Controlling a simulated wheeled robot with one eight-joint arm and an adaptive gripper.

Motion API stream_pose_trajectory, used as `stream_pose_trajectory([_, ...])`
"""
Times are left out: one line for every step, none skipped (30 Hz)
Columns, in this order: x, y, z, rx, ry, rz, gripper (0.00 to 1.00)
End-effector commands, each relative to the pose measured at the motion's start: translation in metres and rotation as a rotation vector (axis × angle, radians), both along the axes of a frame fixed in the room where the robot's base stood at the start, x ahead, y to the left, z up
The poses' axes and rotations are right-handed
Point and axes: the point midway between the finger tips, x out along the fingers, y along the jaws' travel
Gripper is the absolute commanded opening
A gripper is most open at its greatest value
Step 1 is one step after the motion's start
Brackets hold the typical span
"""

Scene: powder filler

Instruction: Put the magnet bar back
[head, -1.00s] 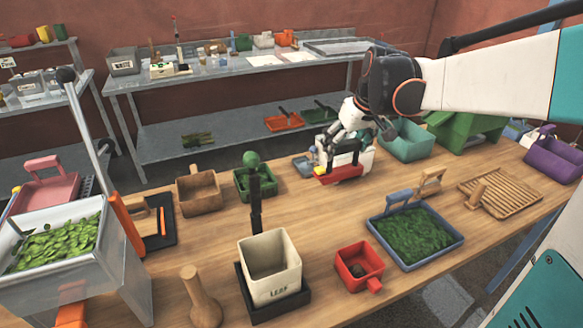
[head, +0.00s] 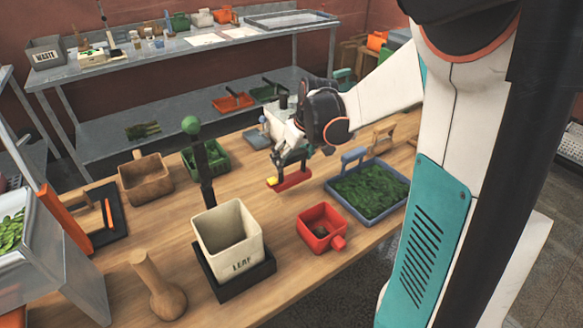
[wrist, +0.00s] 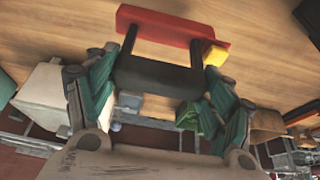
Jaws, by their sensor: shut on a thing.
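The magnet bar (head: 294,180) is a red bar with a yellow end and a black handle. My gripper (head: 290,158) is shut on the black handle. In the head view the bar hangs below the gripper over the wooden table, apparently a little above it. In the wrist view the red bar (wrist: 165,27) lies across the top, with its yellow end at the right, and the black handle (wrist: 160,76) sits between the fingers. A white box (head: 276,113) behind the gripper is mostly hidden by my arm.
A blue tray of green leaf (head: 368,190) stands right of the bar. A red scoop box (head: 321,228) and the cream LEAF box (head: 228,238) stand in front. A green crate (head: 205,160) and brown box (head: 145,178) stand left. Bare tabletop lies around the bar.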

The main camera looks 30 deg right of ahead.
Motion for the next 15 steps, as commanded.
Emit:
stream_pose_trajectory([0.000, 0.000, -0.007, 0.000, 0.000, 0.000, 0.23])
stream_pose_trajectory([0.000, 0.000, -0.011, 0.000, 0.000, 0.000, 0.23])
stream_pose_trajectory([0.000, 0.000, -0.018, 0.000, 0.000, 0.000, 0.23])
stream_pose_trajectory([0.001, 0.000, -0.023, 0.000, 0.000, 0.000, 0.23])
stream_pose_trajectory([0.001, 0.000, -0.027, 0.000, 0.000, 0.000, 0.23])
stream_pose_trajectory([0.000, 0.000, -0.033, 0.000, 0.000, 0.000, 0.23])
stream_pose_trajectory([0.000, 0.000, -0.036, 0.000, 0.000, 0.000, 0.23])
stream_pose_trajectory([0.000, 0.000, -0.037, 0.000, 0.000, 0.000, 0.23])
stream_pose_trajectory([0.000, 0.000, -0.038, 0.000, 0.000, 0.000, 0.23])
stream_pose_trajectory([0.000, 0.000, -0.038, 0.000, 0.000, 0.000, 0.23])
stream_pose_trajectory([0.000, 0.000, -0.038, 0.000, 0.000, 0.000, 0.23])
stream_pose_trajectory([0.000, 0.000, -0.037, 0.000, 0.000, 0.000, 0.23])
stream_pose_trajectory([0.000, 0.000, -0.037, 0.000, 0.000, 0.000, 0.23])
stream_pose_trajectory([0.000, 0.000, -0.037, 0.000, 0.000, 0.000, 0.23])
stream_pose_trajectory([0.000, 0.000, -0.037, 0.000, 0.000, 0.000, 0.23])
